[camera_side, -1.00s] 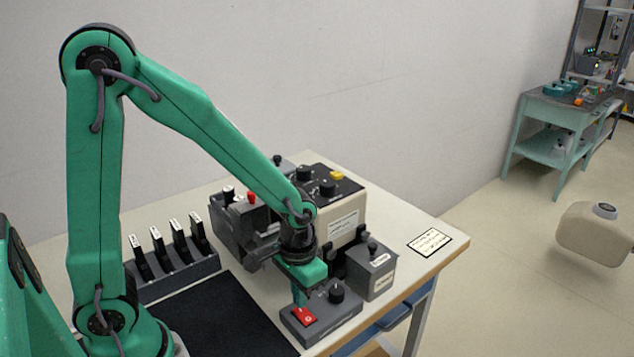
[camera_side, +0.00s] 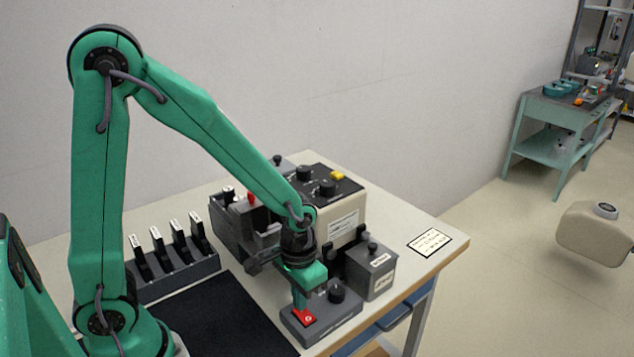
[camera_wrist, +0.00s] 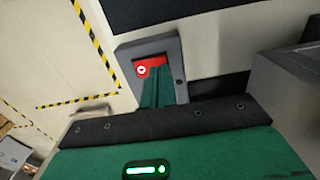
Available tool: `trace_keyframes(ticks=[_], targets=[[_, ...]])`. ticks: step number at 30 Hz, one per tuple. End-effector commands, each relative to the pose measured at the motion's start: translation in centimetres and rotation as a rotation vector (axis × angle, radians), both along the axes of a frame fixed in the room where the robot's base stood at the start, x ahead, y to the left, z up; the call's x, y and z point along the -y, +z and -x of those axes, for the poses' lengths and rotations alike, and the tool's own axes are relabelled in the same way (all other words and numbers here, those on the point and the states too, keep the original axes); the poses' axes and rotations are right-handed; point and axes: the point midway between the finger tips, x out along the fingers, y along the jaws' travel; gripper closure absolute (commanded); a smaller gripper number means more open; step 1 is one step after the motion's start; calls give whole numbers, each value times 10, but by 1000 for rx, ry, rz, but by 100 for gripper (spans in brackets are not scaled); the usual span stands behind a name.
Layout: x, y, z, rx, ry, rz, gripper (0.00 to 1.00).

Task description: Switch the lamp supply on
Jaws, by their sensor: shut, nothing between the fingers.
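The lamp supply looks to be the low grey box (camera_side: 340,321) at the table's front right, with a black knob (camera_side: 337,292) and a red rocker switch (camera_side: 305,319). In the wrist view the red switch (camera_wrist: 143,70) sits in the grey housing (camera_wrist: 150,47), partly hidden by my fingers. My gripper (camera_side: 300,305) is shut and empty, pointing down at the red switch.
A grey box with a knob (camera_side: 377,275) stands close right of the switch box. A larger cream unit (camera_side: 344,228) with a black top is behind. A row of black levers (camera_side: 177,255) stands left. A black mat (camera_side: 230,315) lies bare in front.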

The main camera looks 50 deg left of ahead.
Motion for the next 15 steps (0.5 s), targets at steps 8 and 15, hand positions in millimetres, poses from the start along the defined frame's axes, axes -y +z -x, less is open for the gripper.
trace_keyframes(ticks=[8,15], targets=[[0,-3,0,0,0,0,100],[0,-6,0,0,0,0,100]])
